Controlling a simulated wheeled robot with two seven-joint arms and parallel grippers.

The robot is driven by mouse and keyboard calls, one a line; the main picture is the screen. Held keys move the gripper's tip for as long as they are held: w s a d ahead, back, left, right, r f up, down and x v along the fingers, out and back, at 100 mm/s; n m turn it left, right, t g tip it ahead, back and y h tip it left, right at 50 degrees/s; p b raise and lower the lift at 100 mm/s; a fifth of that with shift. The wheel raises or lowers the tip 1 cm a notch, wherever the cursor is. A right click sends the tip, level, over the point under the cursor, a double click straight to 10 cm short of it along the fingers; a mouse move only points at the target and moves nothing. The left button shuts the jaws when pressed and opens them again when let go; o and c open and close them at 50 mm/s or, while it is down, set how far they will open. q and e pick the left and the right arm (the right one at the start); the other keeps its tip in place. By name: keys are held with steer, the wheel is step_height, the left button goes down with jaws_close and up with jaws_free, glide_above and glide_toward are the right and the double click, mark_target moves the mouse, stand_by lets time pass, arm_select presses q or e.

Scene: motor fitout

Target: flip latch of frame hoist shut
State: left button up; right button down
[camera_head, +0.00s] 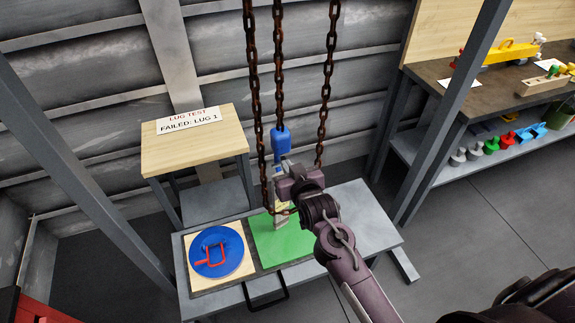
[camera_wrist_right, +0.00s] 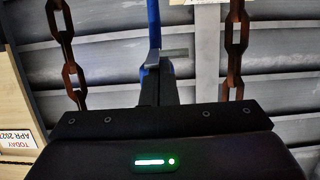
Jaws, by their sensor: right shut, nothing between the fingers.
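The frame hoist hangs on rusty chains, with a blue block (camera_head: 281,140) at the end of the middle chain. A grey metal part shows just below the block; my right gripper (camera_head: 283,178) covers most of what is under it. In the wrist view my right gripper (camera_wrist_right: 158,88) is shut and empty, its fingers up against or just in front of the blue hoist part (camera_wrist_right: 153,25). A small grey lever-like piece (camera_wrist_right: 165,56), possibly the latch, sticks out to the right at the fingertips. I cannot tell whether they touch or how the latch stands. My left gripper is out of view.
Chains (camera_head: 327,80) hang close on both sides of the gripper. Below is a grey table (camera_head: 355,215) with a green mat (camera_head: 270,245) and a blue disc (camera_head: 232,240) with a red shackle-like piece. A wooden stand with a sign (camera_head: 188,120) is at left, a workbench (camera_head: 480,95) at right.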

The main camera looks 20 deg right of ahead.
arm_select(q)
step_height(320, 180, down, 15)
steer(key=b, duration=1.4)
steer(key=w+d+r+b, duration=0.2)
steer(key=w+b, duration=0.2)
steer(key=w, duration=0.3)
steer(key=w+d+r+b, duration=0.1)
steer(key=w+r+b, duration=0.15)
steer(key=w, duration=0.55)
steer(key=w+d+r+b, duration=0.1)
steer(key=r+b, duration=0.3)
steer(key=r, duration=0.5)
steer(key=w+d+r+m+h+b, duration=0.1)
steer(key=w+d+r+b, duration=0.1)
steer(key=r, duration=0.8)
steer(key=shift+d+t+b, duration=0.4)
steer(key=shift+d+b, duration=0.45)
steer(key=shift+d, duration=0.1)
arm_select(e)
step_height(320, 180, down, 8)
steer(key=w+t, duration=0.1)
steer(key=t, duration=1.1)
steer(key=shift+r+t, duration=0.25)
steer(key=shift+t, duration=0.05)
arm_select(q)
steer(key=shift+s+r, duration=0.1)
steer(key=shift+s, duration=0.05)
arm_select(e)
steer(key=shift+w, duration=0.1)
